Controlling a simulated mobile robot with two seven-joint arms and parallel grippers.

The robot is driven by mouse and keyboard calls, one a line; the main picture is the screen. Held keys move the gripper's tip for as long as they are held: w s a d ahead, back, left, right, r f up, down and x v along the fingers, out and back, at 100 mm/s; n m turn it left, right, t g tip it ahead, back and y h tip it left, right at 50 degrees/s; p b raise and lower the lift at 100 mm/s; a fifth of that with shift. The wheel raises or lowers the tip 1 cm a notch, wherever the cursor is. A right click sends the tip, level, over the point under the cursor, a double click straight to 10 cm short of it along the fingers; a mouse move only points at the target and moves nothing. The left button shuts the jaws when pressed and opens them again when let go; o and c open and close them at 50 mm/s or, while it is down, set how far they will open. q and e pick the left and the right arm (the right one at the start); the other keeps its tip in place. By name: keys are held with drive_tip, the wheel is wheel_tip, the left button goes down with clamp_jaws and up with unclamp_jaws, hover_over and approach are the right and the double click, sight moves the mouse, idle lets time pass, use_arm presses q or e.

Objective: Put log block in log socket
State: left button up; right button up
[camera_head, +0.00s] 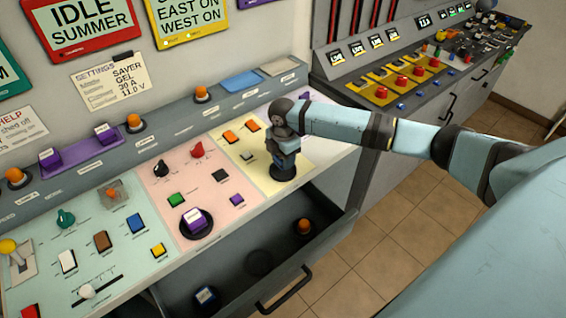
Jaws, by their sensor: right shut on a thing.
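My right gripper (284,143) points down over the yellow panel at the right end of the console. It is shut on a small block, largely hidden by the fingers; its label cannot be read, so I cannot tell by sight that it is the log block. Just below is a round black socket (283,173) on the yellow panel. The fingers and block are over this socket; I cannot tell whether the block touches it. Another round black socket (196,232) on the pink panel holds a purple block (194,219). My left gripper is not in view.
An open drawer (330,235) below the console holds a dark block (205,296) and an orange-topped piece (303,226). Switches, including a red one (197,150), and knobs stand around the panels. A second console (400,75) stands behind my right arm.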

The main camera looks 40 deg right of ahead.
drive_tip(key=shift+f, duration=1.5)
drive_tip(key=shift+s+f, duration=0.1)
drive_tip(key=shift+f, duration=0.15)
